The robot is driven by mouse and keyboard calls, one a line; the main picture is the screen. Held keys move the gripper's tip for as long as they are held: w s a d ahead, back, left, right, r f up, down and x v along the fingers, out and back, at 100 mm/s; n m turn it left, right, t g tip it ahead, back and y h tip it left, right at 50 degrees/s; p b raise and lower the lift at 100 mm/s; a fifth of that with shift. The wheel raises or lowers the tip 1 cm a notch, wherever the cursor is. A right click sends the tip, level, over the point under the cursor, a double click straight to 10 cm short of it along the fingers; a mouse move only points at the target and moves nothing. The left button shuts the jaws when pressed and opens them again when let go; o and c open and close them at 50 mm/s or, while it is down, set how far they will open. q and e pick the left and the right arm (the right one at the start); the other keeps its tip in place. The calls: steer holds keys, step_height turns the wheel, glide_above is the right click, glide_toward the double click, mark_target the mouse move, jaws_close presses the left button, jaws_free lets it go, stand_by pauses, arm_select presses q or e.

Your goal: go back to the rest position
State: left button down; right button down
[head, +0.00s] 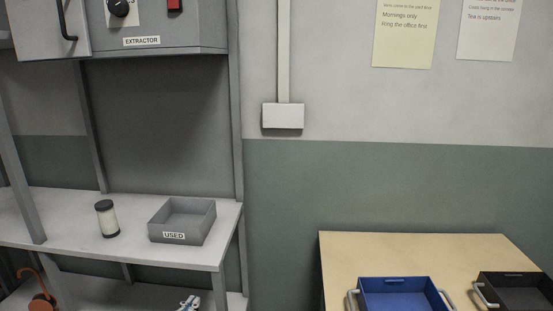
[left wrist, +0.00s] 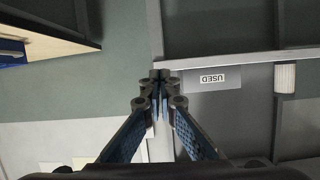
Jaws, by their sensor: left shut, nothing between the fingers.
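My left gripper (left wrist: 160,76) shows in the left wrist view, its dark fingers with blue pads brought together at the tips. It is shut and nothing shows between the fingers. The grey tray labelled USED (left wrist: 212,80) appears upside down just beyond and to the right of the fingertips, apart from them as far as I can tell. The jar with a dark lid (head: 107,219) stands upright on the shelf, left of the USED tray in the head view. I cannot make out either gripper clearly in the head view. My right gripper is not in view.
The grey shelf (head: 70,220) has posts and a grey extractor hood (head: 160,36) above. A wooden table (head: 420,250) at the right bears a blue tray (head: 400,294) and a black tray (head: 515,291). Small items lie on the lower shelf. Wall shows between shelf and table.

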arm_select(q)
steer(key=s+a+f+g+y, duration=0.1)
steer(key=s+f+g, duration=0.4)
steer(key=s+f, duration=0.7)
steer(key=s+f+g, duration=0.6)
steer(key=s, duration=1.3)
step_height(320, 180, down, 26)
steer(key=g, duration=0.1)
steer(key=s+a+f+g, duration=0.1)
steer(key=s+a+f, duration=0.2)
steer(key=s+f, duration=1.3)
steer(key=shift+s+f+m, duration=0.25)
steer(key=shift+s+m, duration=0.05)
steer(key=shift+s, duration=0.65)
